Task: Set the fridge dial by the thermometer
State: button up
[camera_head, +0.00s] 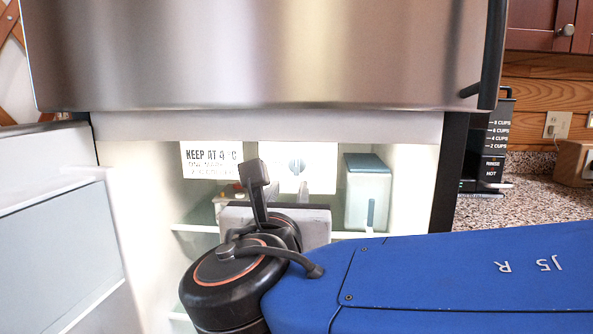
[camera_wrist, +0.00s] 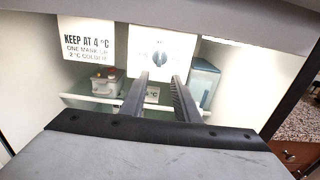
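The fridge dial (camera_wrist: 158,58) is a blue-grey knob on a white panel at the top of the fridge interior; it also shows in the head view (camera_head: 296,166). Its knob looks roughly upright, but its exact setting is too small to read. A small display ending in "°C" (camera_wrist: 152,93), likely the thermometer, sits below the dial between my fingers; its number is partly hidden and I cannot read it. My gripper (camera_wrist: 160,77) is open and empty, its two fingers apart just below the dial. I cannot tell whether they touch anything.
A sign (camera_wrist: 86,40) left of the dial reads "KEEP AT 4 °C, ONE MARK UP 2 °C COLDER". A container (camera_wrist: 107,84) and a blue-lidded box (camera_head: 367,192) stand on the shelf. The steel upper door (camera_head: 260,55) overhangs the opening; the open lower door (camera_head: 55,240) is left.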

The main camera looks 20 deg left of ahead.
aim_at(296, 168)
jog(key=x, duration=1.4)
grip_shut()
